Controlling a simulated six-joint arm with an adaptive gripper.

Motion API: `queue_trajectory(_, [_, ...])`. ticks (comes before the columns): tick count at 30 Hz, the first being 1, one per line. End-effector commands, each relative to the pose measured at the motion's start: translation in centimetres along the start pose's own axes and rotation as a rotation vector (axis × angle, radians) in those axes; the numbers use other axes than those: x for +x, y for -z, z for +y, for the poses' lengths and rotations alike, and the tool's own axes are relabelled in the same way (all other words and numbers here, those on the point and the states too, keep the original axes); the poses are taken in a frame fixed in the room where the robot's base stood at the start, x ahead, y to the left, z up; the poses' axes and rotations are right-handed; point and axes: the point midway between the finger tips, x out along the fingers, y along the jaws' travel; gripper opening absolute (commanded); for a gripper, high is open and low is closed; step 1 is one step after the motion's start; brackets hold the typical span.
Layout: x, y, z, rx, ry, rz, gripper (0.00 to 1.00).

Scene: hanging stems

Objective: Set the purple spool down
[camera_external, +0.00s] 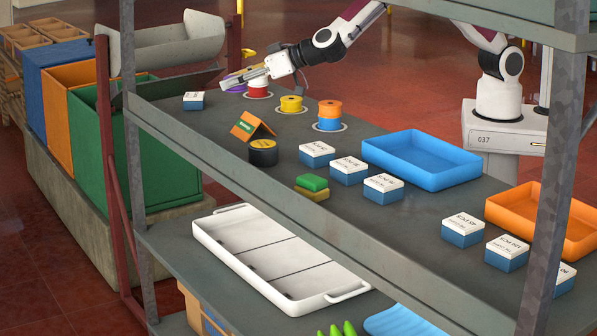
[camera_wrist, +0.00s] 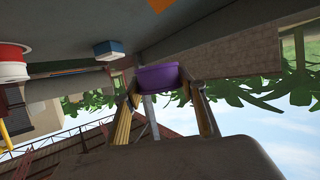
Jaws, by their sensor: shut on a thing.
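The purple spool (camera_external: 234,85) is between the fingers of my gripper (camera_external: 245,80), which is shut on it. In the wrist view the purple spool (camera_wrist: 158,76) sits between the two fingertips (camera_wrist: 162,90). In the external view it is partly hidden by the fingers and lies just left of and behind the red spool (camera_external: 258,91). The spool seems to be held above the shelf surface, but the gap under it is hard to tell. The red spool also shows at the left of the wrist view (camera_wrist: 12,70).
A yellow spool (camera_external: 291,104) and an orange spool (camera_external: 330,108) on a blue one (camera_external: 329,125) stand on round white marks. A small white-and-blue box (camera_external: 193,101) is left of the gripper. A black can (camera_external: 263,153) and a blue tray (camera_external: 420,168) stand farther right.

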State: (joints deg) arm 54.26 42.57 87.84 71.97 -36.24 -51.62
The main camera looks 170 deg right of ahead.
Motion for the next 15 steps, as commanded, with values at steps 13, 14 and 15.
queue_trajectory(13, [3.6,2.8,4.5,0.07,-0.165,0.001,0.19])
queue_trajectory(14, [3.6,3.0,4.6,0.071,-0.168,0.001,0.19])
queue_trajectory(15, [3.6,3.1,4.6,0.073,-0.172,0.001,0.19])
